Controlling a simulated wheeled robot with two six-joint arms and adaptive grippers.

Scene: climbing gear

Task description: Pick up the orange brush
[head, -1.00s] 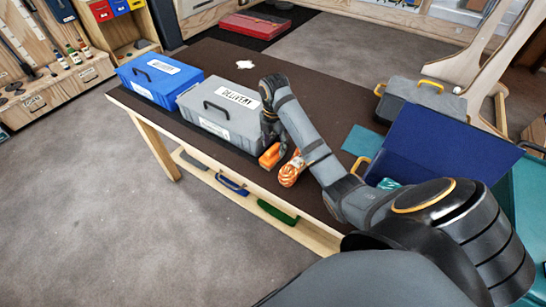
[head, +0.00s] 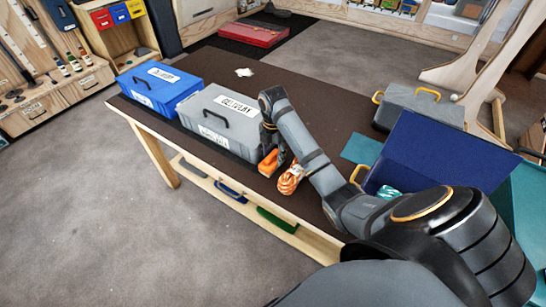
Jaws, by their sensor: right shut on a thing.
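The orange brush (head: 268,164) is on the brown table top near its front edge, right of the grey lidded box. My right gripper (head: 270,149) reaches down over it from the right and is shut on it. The fingers are mostly hidden behind the wrist and arm, and part of the brush is covered. I cannot make out a gap between brush and table. My left gripper is out of view.
An orange rope coil (head: 290,179) lies right beside the brush. The grey box (head: 222,122) and a blue box (head: 158,86) stand to the left. An open blue case (head: 440,155) and a grey case (head: 408,108) are at the right. The table's back middle is mostly clear.

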